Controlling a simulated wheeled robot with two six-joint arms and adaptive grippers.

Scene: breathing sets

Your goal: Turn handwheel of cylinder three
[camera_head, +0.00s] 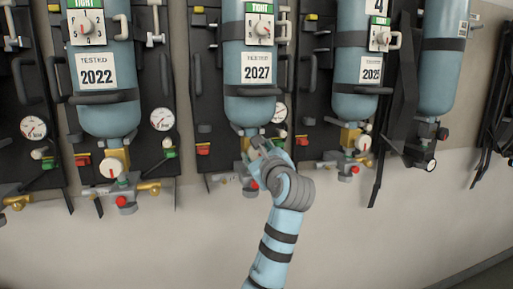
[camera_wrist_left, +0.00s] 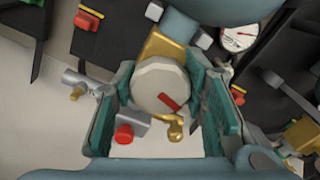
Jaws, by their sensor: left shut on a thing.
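The blue cylinder (camera_head: 257,75) marked "TESTED 2027" hangs in the middle of the head view, left of the cylinder (camera_head: 358,60) under a "4" label. Its own number is out of view. The red mark slants towards the lower right. My right gripper is not in view.
A cylinder (camera_head: 104,90) marked 2022 hangs at left, its handwheel (camera_head: 113,163) showing. A pressure gauge (camera_wrist_left: 239,38) and a red knob (camera_wrist_left: 124,134) lie close to the gripper. The wall below the sets is clear.

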